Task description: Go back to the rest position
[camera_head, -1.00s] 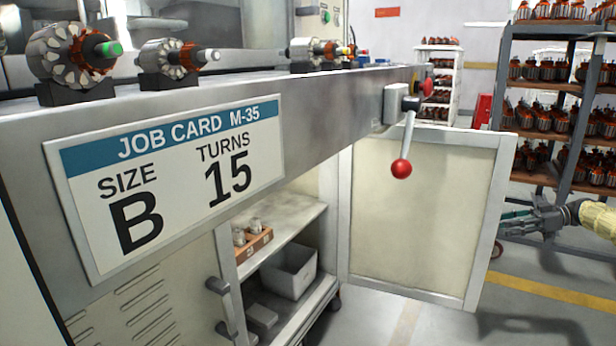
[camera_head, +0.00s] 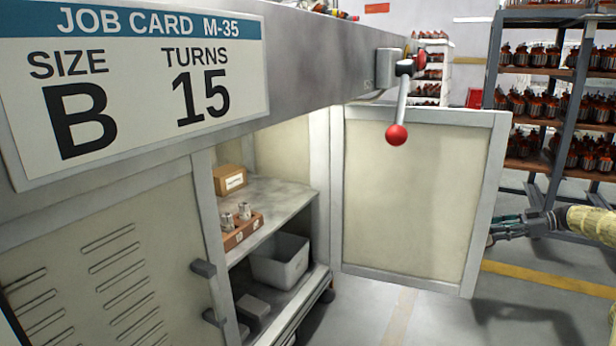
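My gripper (camera_head: 503,233) is at the right edge of the head view, pointing left, with dark and teal fingers. It is beside the outer edge of the open cabinet door (camera_head: 415,200), against the floor and shelving behind. Its fingers are small and partly overlap each other, so I cannot tell whether they are open or shut. I see nothing clearly held in it. My yellowish arm reaches in from the right.
The bench's cabinet is open; inside are a small carton (camera_head: 230,180), an orange-brown tray (camera_head: 243,232) with metal parts and a grey bin (camera_head: 280,262). Armature racks (camera_head: 540,105) stand behind.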

